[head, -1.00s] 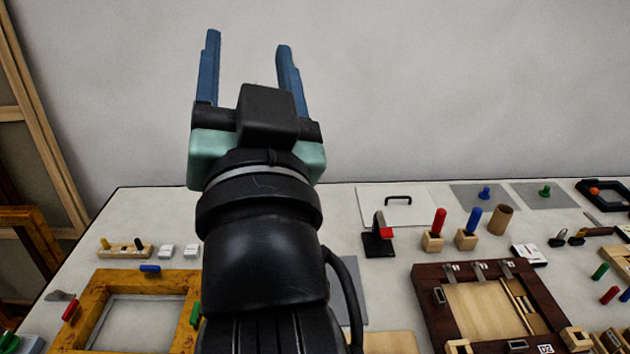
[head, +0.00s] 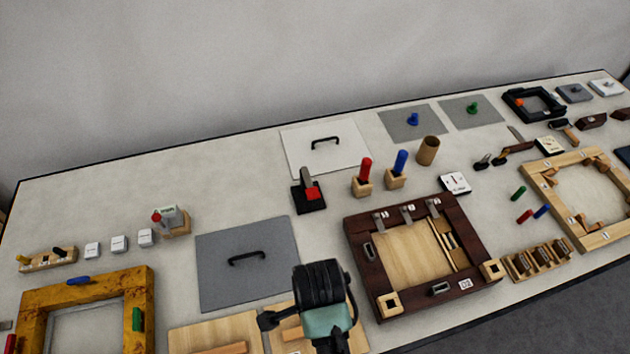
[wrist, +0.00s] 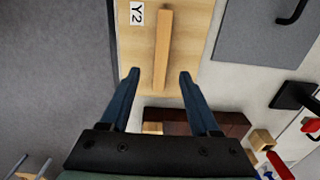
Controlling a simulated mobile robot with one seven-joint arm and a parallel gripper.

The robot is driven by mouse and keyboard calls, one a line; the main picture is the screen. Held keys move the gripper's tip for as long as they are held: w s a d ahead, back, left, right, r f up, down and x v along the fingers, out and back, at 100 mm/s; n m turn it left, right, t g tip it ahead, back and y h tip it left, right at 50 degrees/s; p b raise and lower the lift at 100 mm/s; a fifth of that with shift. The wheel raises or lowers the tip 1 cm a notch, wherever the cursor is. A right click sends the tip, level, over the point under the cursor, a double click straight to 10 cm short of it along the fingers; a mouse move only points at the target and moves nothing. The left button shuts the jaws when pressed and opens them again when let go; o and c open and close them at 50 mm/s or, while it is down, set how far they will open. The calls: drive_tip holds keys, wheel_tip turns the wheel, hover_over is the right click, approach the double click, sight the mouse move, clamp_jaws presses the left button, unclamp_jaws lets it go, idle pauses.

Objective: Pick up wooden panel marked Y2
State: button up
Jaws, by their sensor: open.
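The wooden panel marked Y2 (wrist: 184,20) is pale wood with a white label (wrist: 137,13) near its edge. A raised wooden bar (wrist: 162,50) runs along it as a handle. My gripper (wrist: 159,74) is open, its two blue fingers apart on either side of the bar's near end in the wrist view. Nothing is between the fingers except the view of the bar; I cannot tell the height gap.
Another wooden panel (head: 197,339) lies to the left in the head view. A grey panel with a black handle (head: 222,285) lies behind. A dark brown frame (head: 361,248) stands close on the right, and a yellow frame (head: 35,309) at far left.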

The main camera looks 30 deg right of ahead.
wheel_tip(320, 180, down, 2)
drive_tip(key=shift+w+a+f+p, duration=0.15)
drive_tip(key=shift+f+p, duration=0.4)
drive_tip(key=shift+f, duration=2.1)
clamp_jaws()
